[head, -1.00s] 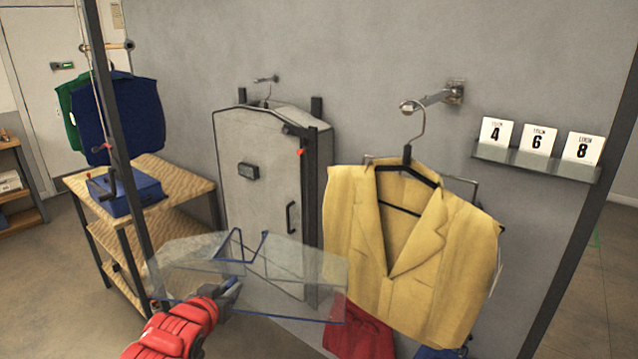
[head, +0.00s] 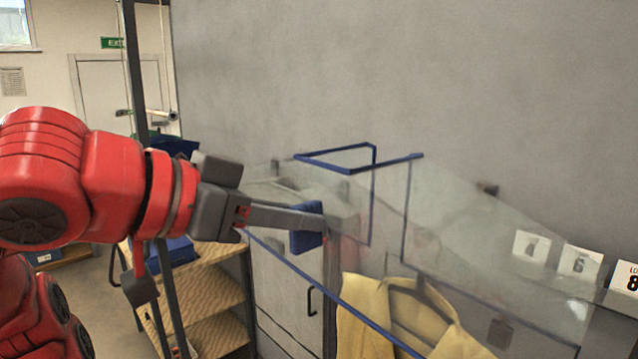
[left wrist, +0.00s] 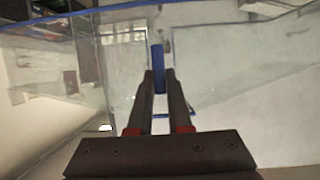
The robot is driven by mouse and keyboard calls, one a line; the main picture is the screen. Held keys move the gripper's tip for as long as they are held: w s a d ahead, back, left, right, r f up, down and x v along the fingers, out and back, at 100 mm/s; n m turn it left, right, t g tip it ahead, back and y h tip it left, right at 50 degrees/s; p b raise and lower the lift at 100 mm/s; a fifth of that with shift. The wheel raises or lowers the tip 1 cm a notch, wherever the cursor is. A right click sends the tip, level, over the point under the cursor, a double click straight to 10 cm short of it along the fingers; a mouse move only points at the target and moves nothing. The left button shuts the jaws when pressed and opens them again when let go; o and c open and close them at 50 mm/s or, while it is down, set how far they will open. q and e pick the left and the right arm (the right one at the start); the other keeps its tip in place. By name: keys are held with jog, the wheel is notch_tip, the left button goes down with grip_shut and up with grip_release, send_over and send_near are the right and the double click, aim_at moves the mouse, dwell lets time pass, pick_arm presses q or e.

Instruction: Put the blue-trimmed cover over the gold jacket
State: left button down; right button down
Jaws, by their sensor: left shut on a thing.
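The blue-trimmed cover (head: 455,235) is a clear sheet bag with blue edges. It is raised and tilted, with one blue edge running down to the lower right. My left gripper (head: 308,225) is shut on a blue tab of the cover at its left part. The left wrist view shows the fingers (left wrist: 159,85) closed around this blue tab, with the clear sheet beyond. The gold jacket (head: 362,335) shows at the bottom, partly seen through the cover and cut off by the frame. Its hanger and hook are not clear. My right gripper is not in view.
A grey cabinet (head: 283,300) stands left of the jacket. Further left are a wooden shelf unit (head: 215,330) and a dark upright post (head: 133,90). Number cards (head: 578,262) stand at the right, partly behind the cover. The grey wall is close behind.

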aim_at(321, 197)
pick_arm(q)
jog(key=shift+s+r, duration=0.25)
jog(key=shift+w+d+p, duration=0.45)
jog(key=shift+d+p, duration=0.1)
jog(key=shift+d, duration=0.05)
jog(key=shift+w+d+p, duration=0.4)
jog(key=shift+w+d, duration=0.2)
jog(key=shift+d, duration=0.2)
jog(key=shift+w+d+p, duration=0.4)
jog(key=shift+w+d, duration=0.2)
jog(key=shift+d, duration=0.2)
jog(key=w+d+p, duration=0.6)
jog(key=w+d, duration=0.3)
jog(key=d, duration=0.2)
notch_tip(321, 197, down, 30)
jog(key=b, duration=1.1)
jog(key=shift+b, duration=0.3)
dwell(0.8)
